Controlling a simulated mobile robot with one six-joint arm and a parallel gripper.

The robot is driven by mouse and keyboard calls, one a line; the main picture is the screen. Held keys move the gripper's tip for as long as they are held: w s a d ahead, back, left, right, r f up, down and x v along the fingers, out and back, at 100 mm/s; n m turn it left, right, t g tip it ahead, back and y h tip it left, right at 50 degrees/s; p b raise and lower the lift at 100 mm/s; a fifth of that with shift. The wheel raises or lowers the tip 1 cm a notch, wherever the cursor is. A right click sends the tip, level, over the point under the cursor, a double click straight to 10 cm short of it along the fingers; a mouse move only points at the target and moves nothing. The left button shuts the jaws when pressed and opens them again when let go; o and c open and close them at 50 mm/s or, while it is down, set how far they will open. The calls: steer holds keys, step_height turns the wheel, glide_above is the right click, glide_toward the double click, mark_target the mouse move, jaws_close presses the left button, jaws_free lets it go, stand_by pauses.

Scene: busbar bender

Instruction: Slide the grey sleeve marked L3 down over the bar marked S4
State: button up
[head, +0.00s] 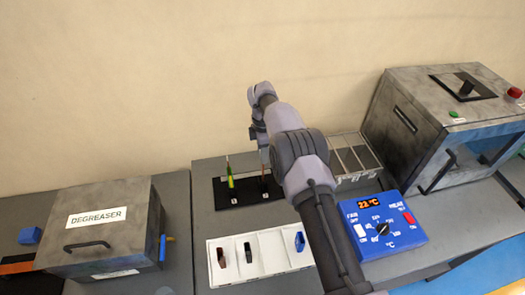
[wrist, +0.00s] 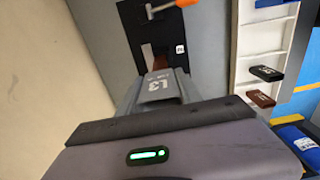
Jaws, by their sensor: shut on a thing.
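My gripper is shut on the grey sleeve marked L3 (wrist: 160,88), which juts out beyond the jaws in the wrist view. In the head view my gripper (head: 262,140) is above a black base (head: 247,199), over its right part. Two thin uprights stand on this base: a green-yellow one (head: 229,173) at left and a copper-brown one (head: 265,181) at right, just below my gripper. Each has a small white label, too small to read, so I cannot tell which is S4. The black base also shows in the wrist view (wrist: 190,25). I cannot tell whether the sleeve touches a bar.
A white tray (head: 233,241) in front holds brown, black and blue pieces. A grey degreaser box (head: 100,220) stands left. A wall stands behind.

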steer(key=shift+f+b, duration=0.45)
steer(key=shift+f, duration=0.4)
steer(key=o, duration=1.9)
step_height(320, 180, up, 8)
steer(key=p, duration=0.5)
steer(key=shift+r, duration=0.1)
